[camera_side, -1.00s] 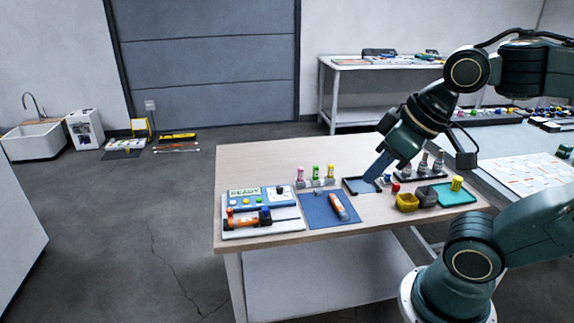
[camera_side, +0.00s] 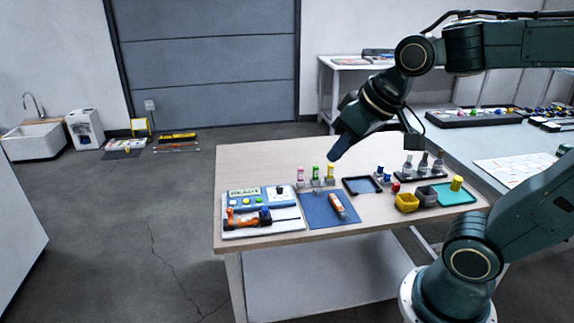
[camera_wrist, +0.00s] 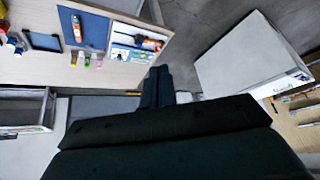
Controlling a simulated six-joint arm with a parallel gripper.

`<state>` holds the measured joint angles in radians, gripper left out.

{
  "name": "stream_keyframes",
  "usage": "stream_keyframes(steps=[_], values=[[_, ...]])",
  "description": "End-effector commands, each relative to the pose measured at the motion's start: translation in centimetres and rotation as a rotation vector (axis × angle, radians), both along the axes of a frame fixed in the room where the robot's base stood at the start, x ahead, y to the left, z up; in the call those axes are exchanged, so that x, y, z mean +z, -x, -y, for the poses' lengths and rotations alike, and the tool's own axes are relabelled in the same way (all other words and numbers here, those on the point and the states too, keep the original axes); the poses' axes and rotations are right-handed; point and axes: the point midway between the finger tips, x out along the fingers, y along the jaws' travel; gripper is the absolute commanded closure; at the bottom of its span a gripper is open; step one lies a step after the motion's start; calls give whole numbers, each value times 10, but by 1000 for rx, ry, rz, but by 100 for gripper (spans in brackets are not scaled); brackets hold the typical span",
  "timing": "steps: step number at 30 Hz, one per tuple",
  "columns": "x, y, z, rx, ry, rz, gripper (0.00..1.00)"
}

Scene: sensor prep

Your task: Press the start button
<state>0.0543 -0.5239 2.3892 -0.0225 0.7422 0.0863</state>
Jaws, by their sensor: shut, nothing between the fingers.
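A blue control panel (camera_side: 266,197) lies at the left of the table, with a pale display (camera_side: 243,192) reading READY. Several small coloured buttons sit below the display, a green one (camera_side: 246,201) among them; I cannot read which is the start button. The panel also shows in the wrist view (camera_wrist: 124,41), upside down and small. My gripper (camera_side: 333,157) is shut and empty, in the air above the back of the table, right of the panel and apart from it. Its fingers show in the wrist view (camera_wrist: 159,74).
An orange and black tool (camera_side: 248,218) lies on a white tray in front of the panel. A blue mat (camera_side: 318,212) with an orange-white tube is to its right. Small coloured bottles (camera_side: 315,173) stand behind the mat.

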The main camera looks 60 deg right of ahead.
Motion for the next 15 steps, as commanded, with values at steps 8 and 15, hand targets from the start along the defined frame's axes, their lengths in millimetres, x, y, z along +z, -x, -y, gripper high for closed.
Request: stream_keyframes(steps=[8, 15], values=[[-2, -57, 12, -83, -40, 28, 100], [-10, -105, 26, -153, -78, 58, 100]])
